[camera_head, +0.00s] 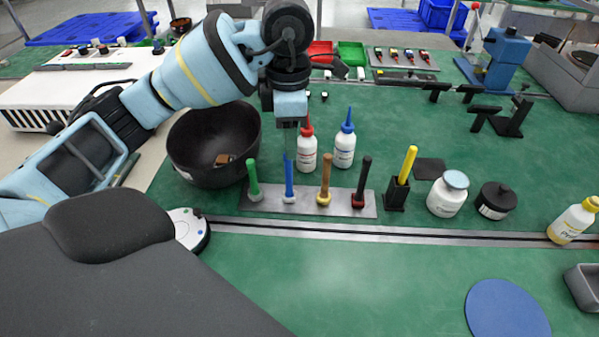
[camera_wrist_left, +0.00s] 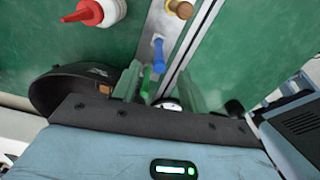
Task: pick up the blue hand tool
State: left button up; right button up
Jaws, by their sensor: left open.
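The blue hand tool (camera_head: 289,182) stands upright on a grey metal strip (camera_head: 258,208), between a green tool (camera_head: 253,180) and a brown tool (camera_head: 325,182). My left gripper (camera_head: 289,148) is open and points down just above or behind the blue tool; in the head view the exact depth gap is hard to tell. In the left wrist view the blue tool (camera_wrist_left: 158,54) lies a little beyond the open fingers (camera_wrist_left: 160,80). The green tool (camera_wrist_left: 147,82) shows between the fingers in that picture. Nothing is held. My right gripper is out of view.
A black tool (camera_head: 362,180) stands on the strip's right end. A yellow tool (camera_head: 405,165) sits in a black block. A dark bowl (camera_head: 190,165) is left of the strip. Red-capped (camera_head: 306,150) and blue-capped (camera_head: 345,150) bottles stand behind. The front mat is mostly clear.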

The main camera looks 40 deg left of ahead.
pick_arm(q)
jog(key=shift+s+f, duration=0.25)
jog(key=b, duration=0.1)
send_over(289, 191)
jog(key=shift+w+a+f, duration=0.15)
jog(key=shift+f, duration=1.65)
jog(key=shift+w+a+f, duration=0.1)
jog(key=shift+w+f, duration=0.05)
jog(key=shift+f, duration=1.65)
grip_shut()
